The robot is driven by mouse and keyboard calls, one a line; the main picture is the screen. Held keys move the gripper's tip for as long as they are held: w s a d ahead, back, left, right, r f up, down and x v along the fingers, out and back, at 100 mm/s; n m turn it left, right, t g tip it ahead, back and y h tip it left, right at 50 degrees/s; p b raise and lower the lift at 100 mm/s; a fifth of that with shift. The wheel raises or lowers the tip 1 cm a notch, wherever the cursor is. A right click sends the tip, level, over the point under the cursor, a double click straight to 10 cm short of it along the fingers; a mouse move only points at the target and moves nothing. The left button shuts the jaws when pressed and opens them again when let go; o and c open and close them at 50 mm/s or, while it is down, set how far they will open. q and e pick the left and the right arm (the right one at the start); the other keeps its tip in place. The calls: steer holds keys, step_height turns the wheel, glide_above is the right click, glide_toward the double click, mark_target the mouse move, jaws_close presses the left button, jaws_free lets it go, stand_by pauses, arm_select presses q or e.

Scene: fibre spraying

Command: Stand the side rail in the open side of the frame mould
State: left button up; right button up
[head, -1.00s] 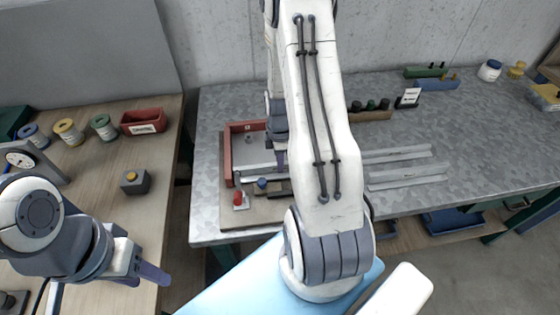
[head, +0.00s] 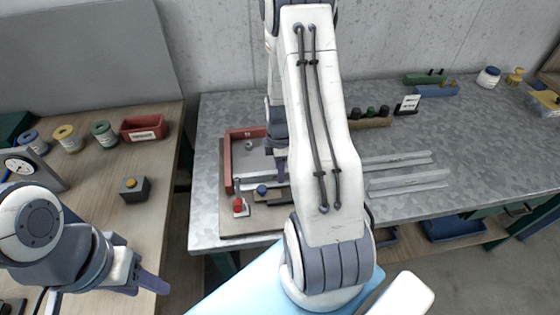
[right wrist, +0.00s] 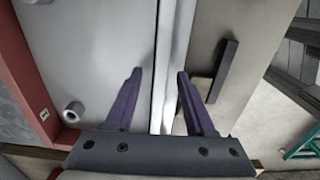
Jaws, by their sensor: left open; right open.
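The frame mould (head: 228,165) is a red-walled frame with a grey floor, on a board on the metal table. Its red wall also shows in the right wrist view (right wrist: 27,70). The side rail (right wrist: 172,55) is a pale narrow bar along the near, open side of the mould; it looks on edge, but its seating is unclear. It shows partly in the head view (head: 249,184). My right gripper (right wrist: 157,75) is open, a finger on each side of the rail with visible gaps. My left gripper (head: 150,284) is open and empty over the left wooden table.
A red-knobbed clamp (head: 239,207) and a blue-knobbed part (head: 262,190) stand before the mould. A dark bar (right wrist: 223,68) lies beside the rail. Flat metal strips (head: 408,182) lie to the right. My right arm hides the mould's right part.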

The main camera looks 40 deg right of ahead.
step_height(320, 180, up, 20)
steer(key=b, duration=0.2)
steer(key=shift+f, duration=0.2)
steer(key=s+a+m, duration=0.2)
steer(key=s+a, duration=0.1)
steer(key=a, duration=1.7)
steer(key=s+a+f+m+y, duration=0.1)
steer(key=s+a+m, duration=0.1)
steer(key=s+a, duration=0.8)
steer(key=s, duration=0.3)
steer(key=shift+s+a+f, duration=0.2)
steer(key=shift+a+f, duration=0.2)
